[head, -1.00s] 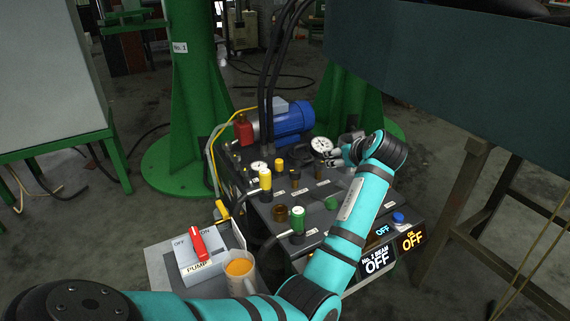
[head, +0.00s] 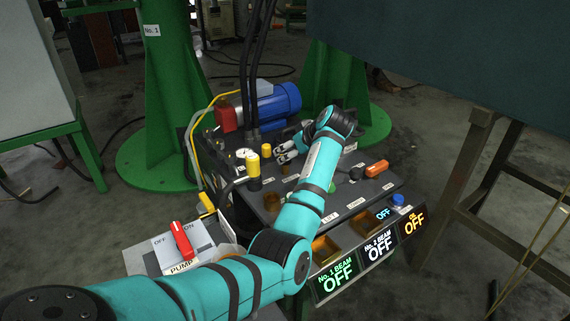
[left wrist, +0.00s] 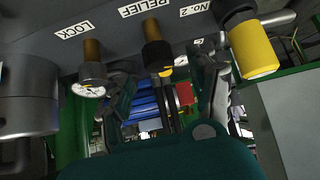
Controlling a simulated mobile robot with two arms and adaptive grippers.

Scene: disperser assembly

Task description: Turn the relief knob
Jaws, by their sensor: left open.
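The right gripper is not in view.
A blue motor (head: 275,103) sits behind. A red pump switch (head: 182,240) and an orange handle (head: 377,168) flank my arm.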

